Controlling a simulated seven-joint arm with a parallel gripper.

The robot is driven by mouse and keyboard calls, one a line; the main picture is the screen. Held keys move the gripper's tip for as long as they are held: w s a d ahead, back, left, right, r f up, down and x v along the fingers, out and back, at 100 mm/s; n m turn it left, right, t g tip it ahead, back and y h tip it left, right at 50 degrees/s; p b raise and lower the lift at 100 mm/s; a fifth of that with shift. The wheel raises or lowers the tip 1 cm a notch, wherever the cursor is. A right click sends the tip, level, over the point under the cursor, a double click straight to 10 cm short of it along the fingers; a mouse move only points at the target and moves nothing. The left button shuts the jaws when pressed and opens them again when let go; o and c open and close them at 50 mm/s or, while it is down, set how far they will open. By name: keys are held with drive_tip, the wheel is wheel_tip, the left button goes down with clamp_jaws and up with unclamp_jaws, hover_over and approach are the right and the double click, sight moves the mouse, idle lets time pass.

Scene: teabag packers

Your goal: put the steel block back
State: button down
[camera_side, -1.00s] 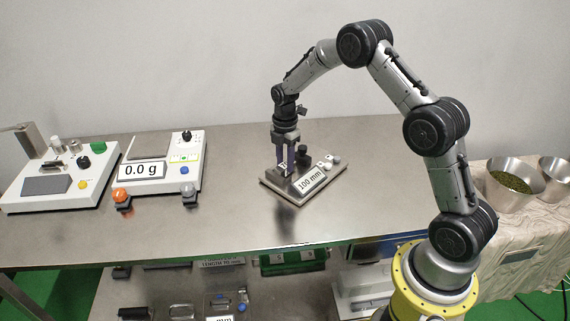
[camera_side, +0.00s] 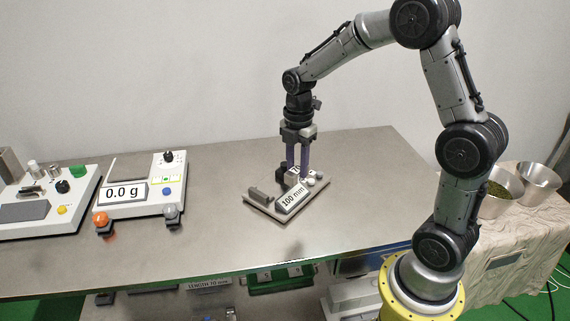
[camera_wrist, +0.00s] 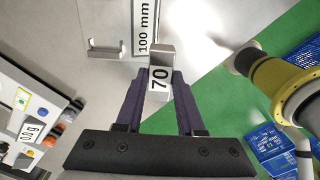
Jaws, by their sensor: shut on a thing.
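A pale steel block marked 70 (camera_wrist: 159,82) is between the fingertips of my gripper (camera_wrist: 158,74) in the wrist view. My gripper (camera_side: 304,174) is shut on it, fingers pointing down. In the side view the block (camera_side: 296,171) is partly covered by the fingers, at the back of the gauge plate (camera_side: 262,206). I cannot tell whether the block touches the plate.
A white scale reading 0.0 g (camera_side: 123,192) stands to the left, with an orange button (camera_side: 100,219) in front. Another white device (camera_side: 35,210) is at the far left. Steel bowls (camera_side: 538,182) stand on a cloth-covered table at right. Bare table lies between scale and plate.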

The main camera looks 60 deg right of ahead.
drive_tip(key=shift+s+a+r, duration=0.15)
drive_tip(key=shift+s+r, duration=0.25)
drive_tip(key=shift+s, duration=0.2)
drive_tip(key=s+a+f+m, duration=0.15)
drive_tip(key=s+m, duration=0.65)
drive_tip(key=s, duration=1.4)
drive_tip(key=w+d+f, duration=0.2)
drive_tip(key=w+f, duration=0.1)
drive_tip(key=w+d+f, duration=0.3)
drive_tip(key=w, duration=0.1)
drive_tip(key=w+d+f, duration=0.2)
drive_tip(key=w+f, duration=0.1)
drive_tip(key=shift+w+d, duration=0.2)
drive_tip(key=shift+w, duration=0.05)
drive_tip(key=shift+w+d+f, duration=0.35)
drive_tip(key=shift+w+f, duration=0.15)
drive_tip(key=shift+f, duration=1.7)
drive_tip(key=shift+f, duration=0.1)
